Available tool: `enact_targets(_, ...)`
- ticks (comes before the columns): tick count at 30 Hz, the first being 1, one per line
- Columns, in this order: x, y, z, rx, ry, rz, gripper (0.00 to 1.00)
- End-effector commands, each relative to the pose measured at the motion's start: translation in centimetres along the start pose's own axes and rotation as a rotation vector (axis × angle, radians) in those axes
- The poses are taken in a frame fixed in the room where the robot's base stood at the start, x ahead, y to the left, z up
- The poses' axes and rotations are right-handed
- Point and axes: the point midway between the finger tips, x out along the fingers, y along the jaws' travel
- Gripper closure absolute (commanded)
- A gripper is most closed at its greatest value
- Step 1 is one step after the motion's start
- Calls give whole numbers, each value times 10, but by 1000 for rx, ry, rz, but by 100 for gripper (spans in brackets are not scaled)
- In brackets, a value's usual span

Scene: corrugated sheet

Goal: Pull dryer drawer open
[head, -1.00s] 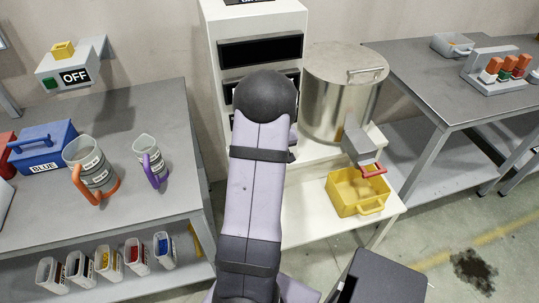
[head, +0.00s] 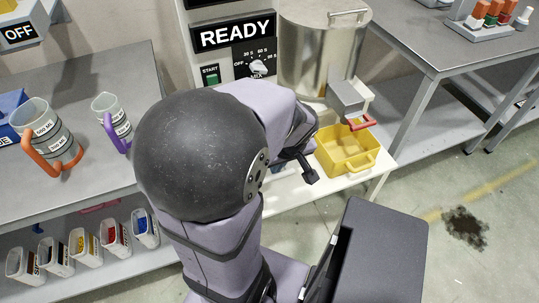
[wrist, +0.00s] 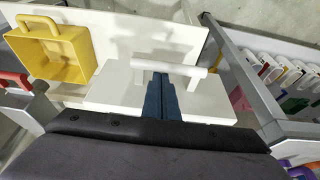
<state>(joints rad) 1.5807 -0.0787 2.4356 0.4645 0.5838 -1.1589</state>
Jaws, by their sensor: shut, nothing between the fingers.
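In the wrist view a white drawer-like block (wrist: 110,90) with a white bar handle (wrist: 196,71) lies straight ahead. I take it for the dryer drawer. My gripper (wrist: 161,76) has its blue fingers shut and empty. The fingertips overlap the middle of the bar handle in the picture. I cannot tell whether they touch it or reach behind it. In the head view my arm hides the drawer and handle. The white machine (head: 222,70) there shows a READY sign, a green START button and a MIX dial.
A yellow bin (head: 326,152) stands on the white bench right of my arm, below the steel drum's (head: 310,50) red-handled spout (head: 362,121). Jugs (head: 50,125) stand on the left table, and several small containers (head: 85,247) sit on its lower shelf.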

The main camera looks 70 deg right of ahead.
Motion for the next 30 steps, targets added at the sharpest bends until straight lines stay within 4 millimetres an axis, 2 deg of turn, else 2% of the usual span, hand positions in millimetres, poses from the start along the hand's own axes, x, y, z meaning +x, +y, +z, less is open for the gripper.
enact_targets(6,-4,0,11,0,0,0,100)
enact_targets(20,-7,0,11,-1,0,1,100)
enact_targets(26,-22,1,10,0,1,2,100)
enact_targets(30,-42,1,9,0,1,2,100)
